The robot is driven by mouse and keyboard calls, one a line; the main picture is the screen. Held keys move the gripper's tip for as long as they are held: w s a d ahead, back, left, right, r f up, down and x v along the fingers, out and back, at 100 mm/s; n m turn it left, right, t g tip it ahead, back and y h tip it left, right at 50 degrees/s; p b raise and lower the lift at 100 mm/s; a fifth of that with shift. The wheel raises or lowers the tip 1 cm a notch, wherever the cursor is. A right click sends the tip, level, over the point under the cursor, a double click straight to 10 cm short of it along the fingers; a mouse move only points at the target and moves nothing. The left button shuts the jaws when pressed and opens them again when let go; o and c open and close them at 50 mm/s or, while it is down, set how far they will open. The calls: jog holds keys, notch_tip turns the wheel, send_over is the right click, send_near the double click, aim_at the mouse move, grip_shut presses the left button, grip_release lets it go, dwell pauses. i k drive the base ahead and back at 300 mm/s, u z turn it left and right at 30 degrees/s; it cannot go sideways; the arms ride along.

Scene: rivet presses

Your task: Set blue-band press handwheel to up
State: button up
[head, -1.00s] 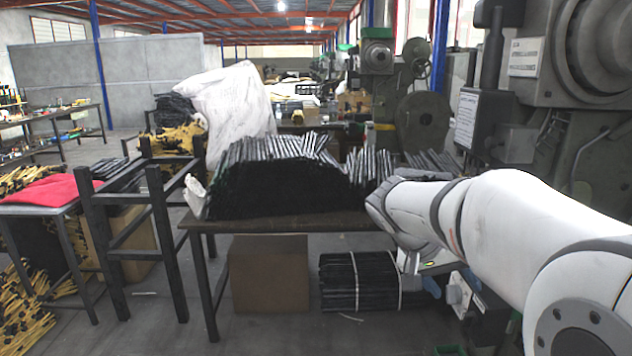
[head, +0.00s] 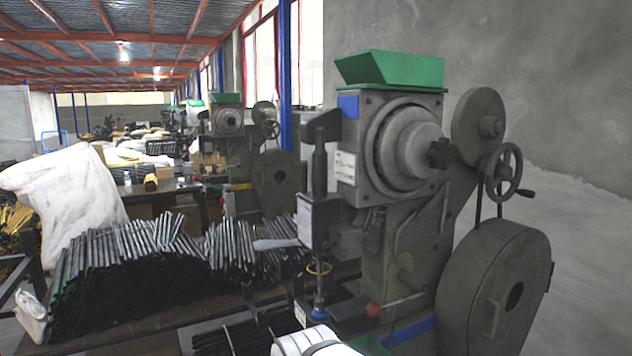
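The blue-band press (head: 400,235) stands close on the right, a grey-green machine with a green hopper on top. A blue stripe runs along its lower body and a blue patch is at its upper left. Its handwheel (head: 490,172) is a dark spoked wheel at the upper right, seen at an angle. A short crank handle (head: 525,193) sticks out from the wheel's lower right. Only a white piece of my arm shows at the bottom edge, well below and left of the handwheel. I cannot make out my gripper.
A table with a heap of dark rods (head: 140,270) stands left of the press. A second press (head: 235,150) with a yellow band is farther back. A large flywheel (head: 495,290) sits below the handwheel. A bare grey wall is behind it.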

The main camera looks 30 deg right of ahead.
aim_at(500, 172)
jog(key=z, duration=1.75)
jog(key=k, duration=0.55)
jog(key=z, duration=0.6)
jog(key=i, duration=1.4)
jog(key=u, duration=0.05)
